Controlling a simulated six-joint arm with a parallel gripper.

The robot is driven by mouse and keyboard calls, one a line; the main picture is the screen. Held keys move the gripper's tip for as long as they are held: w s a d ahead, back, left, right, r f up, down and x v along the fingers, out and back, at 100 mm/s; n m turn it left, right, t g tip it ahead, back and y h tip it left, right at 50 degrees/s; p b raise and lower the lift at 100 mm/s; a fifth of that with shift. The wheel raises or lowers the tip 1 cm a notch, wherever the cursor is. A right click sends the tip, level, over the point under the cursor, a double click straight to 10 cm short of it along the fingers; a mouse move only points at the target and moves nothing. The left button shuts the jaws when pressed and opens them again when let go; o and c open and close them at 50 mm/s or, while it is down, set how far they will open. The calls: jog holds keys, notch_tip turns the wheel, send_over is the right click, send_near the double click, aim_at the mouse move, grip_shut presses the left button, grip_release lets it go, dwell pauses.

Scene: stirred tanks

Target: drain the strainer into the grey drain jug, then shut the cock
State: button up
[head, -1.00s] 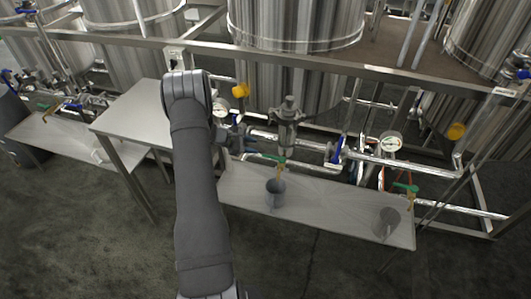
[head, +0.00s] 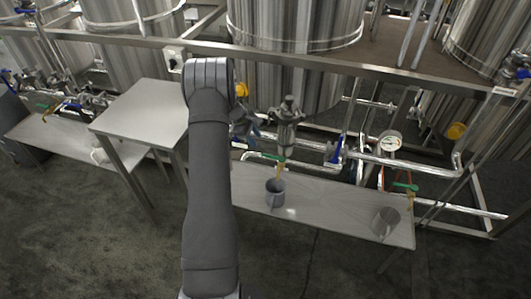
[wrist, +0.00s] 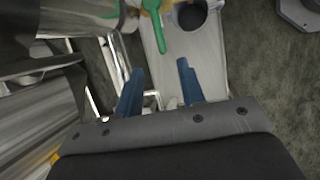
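The strainer (head: 288,115) is a steel body on the pipework, right of my arm in the head view. Below it is a small brass cock with a green handle (head: 281,159). The grey drain jug (head: 275,193) stands upright on the bench under this cock. In the wrist view a green handle (wrist: 160,32) lies ahead of my fingers, with a dark round jug mouth (wrist: 190,15) beside it. My gripper (wrist: 160,68) has two blue fingers, apart, with nothing between them. Whether liquid flows cannot be told.
A second metal jug (head: 386,222) stands at the bench's right end below another green-handled cock (head: 405,187). Pipes, a gauge (head: 390,141) and a blue-handled valve (head: 336,150) are behind the bench (head: 330,205). A taller steel table (head: 140,108) stands left of my arm.

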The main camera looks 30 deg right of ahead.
aim_at(267, 155)
jog(key=x, duration=1)
jog(key=shift+d+f, duration=0.2)
jog(key=shift+f, duration=0.15)
grip_shut()
